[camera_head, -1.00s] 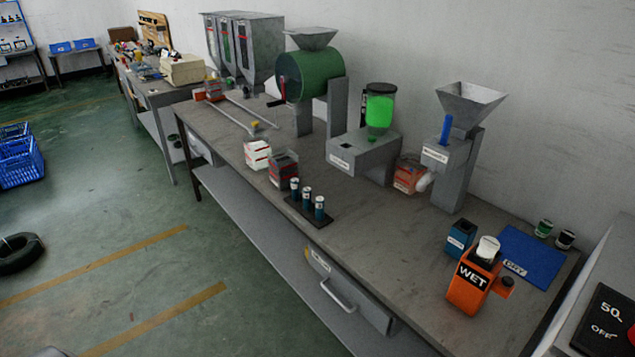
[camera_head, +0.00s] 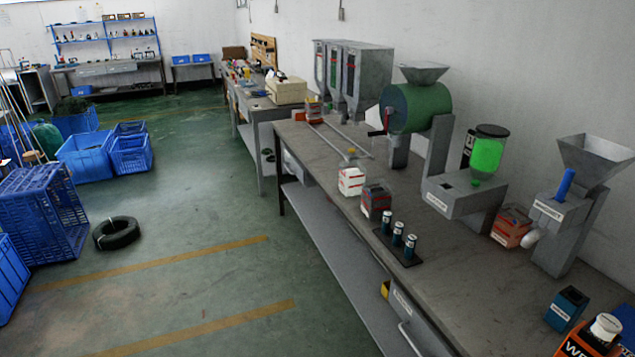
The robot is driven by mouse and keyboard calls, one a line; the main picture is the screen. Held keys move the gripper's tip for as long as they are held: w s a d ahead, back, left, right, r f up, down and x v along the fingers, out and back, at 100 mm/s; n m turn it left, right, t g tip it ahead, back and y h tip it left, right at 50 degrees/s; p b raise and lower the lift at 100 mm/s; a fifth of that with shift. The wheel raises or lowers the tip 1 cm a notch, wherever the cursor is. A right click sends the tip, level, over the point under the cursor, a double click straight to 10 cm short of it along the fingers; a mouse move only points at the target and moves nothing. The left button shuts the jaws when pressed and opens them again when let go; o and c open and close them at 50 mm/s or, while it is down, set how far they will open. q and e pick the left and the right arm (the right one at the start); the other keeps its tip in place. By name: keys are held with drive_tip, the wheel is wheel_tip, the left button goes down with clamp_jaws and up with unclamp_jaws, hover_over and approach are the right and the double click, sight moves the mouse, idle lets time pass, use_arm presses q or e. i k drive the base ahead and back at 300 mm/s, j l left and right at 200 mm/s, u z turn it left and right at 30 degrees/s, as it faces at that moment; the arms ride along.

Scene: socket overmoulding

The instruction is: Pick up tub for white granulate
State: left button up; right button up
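Several small box-like tubs stand on the long grey workbench (camera_head: 330,160). A white tub with a red band (camera_head: 351,182) and a dark grey and red tub (camera_head: 376,201) stand side by side near its front edge. An orange-red tub (camera_head: 511,227) stands between the green-filled dispenser (camera_head: 487,155) and the grey hopper machine (camera_head: 575,205). The labels are too small to read, so I cannot tell which is for white granulate. Neither of my grippers is in view.
Three dark cylinders on a black stand (camera_head: 398,240) are near the bench's front edge. A green drum machine (camera_head: 417,108) and triple silo (camera_head: 351,75) stand along the wall. A tyre (camera_head: 116,233) and blue crates (camera_head: 45,215) lie on the left; the floor between is open.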

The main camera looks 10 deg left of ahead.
sight(352, 173)
drive_tip(key=i+z, duration=0.1)
drive_tip(key=z, duration=0.85)
drive_tip(key=i+j+z, duration=0.1)
drive_tip(key=z, duration=0.35)
drive_tip(key=j+z, duration=0.15)
drive_tip(key=z, duration=0.3)
drive_tip(key=i+j+z, duration=0.1)
drive_tip(key=j+z, duration=0.55)
drive_tip(key=i+j+u, duration=0.15)
drive_tip(key=j, duration=1.8)
drive_tip(key=k+j+z, duration=0.1)
drive_tip(key=j, duration=1.05)
drive_tip(key=j+u, duration=0.1)
drive_tip(key=u, duration=0.6)
drive_tip(key=i+j+u, duration=0.1)
drive_tip(key=u, duration=0.3)
